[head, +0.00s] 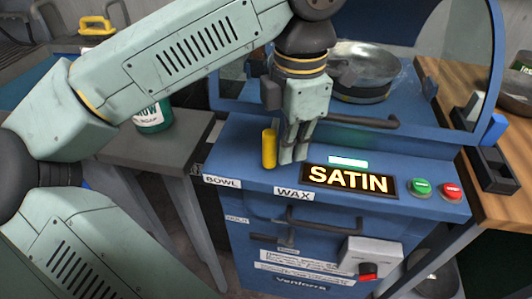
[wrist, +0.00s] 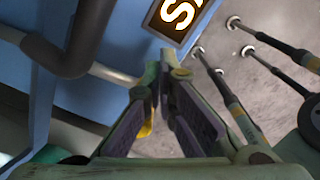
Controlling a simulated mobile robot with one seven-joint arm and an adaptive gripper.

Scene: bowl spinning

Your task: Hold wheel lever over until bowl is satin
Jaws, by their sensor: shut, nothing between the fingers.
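The yellow lever handle (head: 269,148) stands nearly upright on the front ledge of the blue machine, above the BOWL and WAX labels. My gripper (head: 287,159) is shut and empty, pointing down just right of the handle; I cannot tell if they touch. The wrist view shows its closed fingertips (wrist: 166,62), with some yellow behind the fingers. The shiny metal bowl (head: 368,62) sits in the machine behind my gripper, under the curved clear guard. The lit display (head: 349,180) reads SATIN in amber letters, with a green-white light bar (head: 348,161) above it.
A green button (head: 421,187) and a red button (head: 452,191) sit right of the display. A dark rail (head: 350,120) runs along the guard's front. A switch box (head: 370,258) is mounted low on the front. A green can (head: 153,118) stands on the grey table at left.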

